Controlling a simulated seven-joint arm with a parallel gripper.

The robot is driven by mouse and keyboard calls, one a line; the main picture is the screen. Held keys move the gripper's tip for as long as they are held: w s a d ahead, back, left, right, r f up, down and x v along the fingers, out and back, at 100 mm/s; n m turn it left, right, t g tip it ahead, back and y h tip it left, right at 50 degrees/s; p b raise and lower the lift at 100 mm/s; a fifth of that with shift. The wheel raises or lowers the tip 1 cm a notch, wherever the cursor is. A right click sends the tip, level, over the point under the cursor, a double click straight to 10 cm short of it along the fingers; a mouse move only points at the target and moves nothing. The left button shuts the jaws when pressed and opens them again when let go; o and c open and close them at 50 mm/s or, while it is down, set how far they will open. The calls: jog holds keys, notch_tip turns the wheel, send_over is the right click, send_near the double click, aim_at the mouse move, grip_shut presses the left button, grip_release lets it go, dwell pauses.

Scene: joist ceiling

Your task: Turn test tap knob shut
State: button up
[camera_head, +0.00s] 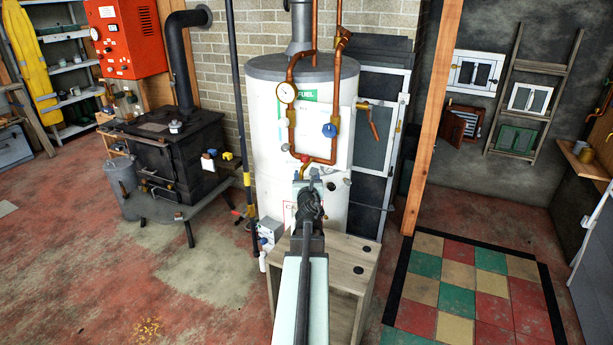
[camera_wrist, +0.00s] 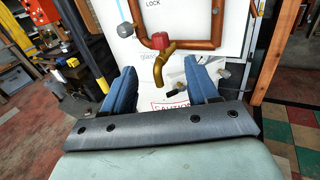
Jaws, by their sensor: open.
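A red knob (camera_wrist: 160,41) sits at the bottom bend of the copper pipe on the white tank. A brass spout (camera_wrist: 164,62) curves down below it; this looks like the test tap. The red knob also shows small in the head view (camera_head: 305,157), above my arm. My gripper (camera_wrist: 159,68) is open and empty, its two blue fingers apart on either side of the spout, pointing at the tank. The fingers appear below the red knob in the picture; I see no contact. In the head view my arm partly hides the gripper and the lower tank.
The white tank (camera_head: 262,120) carries a round gauge (camera_head: 287,92), a blue knob (camera_head: 329,130) and a side brass valve (camera_head: 362,106). A wooden cabinet (camera_head: 345,262) stands low in front. A black stove (camera_head: 165,150) is left; a wooden post (camera_head: 430,130) is right.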

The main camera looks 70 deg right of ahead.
jog(key=w+a+n+t+y, duration=0.15)
jog(key=w+a, duration=0.35)
jog(key=w, duration=0.6)
jog(key=m+g+h, duration=0.4)
jog(key=m+g, duration=0.3)
jog(key=g, duration=0.2)
send_near(303, 158)
jog(key=shift+y, duration=0.25)
jog(key=d, duration=1.1)
jog(key=shift+w+d+r, duration=0.2)
jog(key=shift+d+r, duration=0.1)
jog(key=shift+d, duration=0.05)
jog(key=shift+g, duration=0.35)
jog(key=c, duration=0.9)
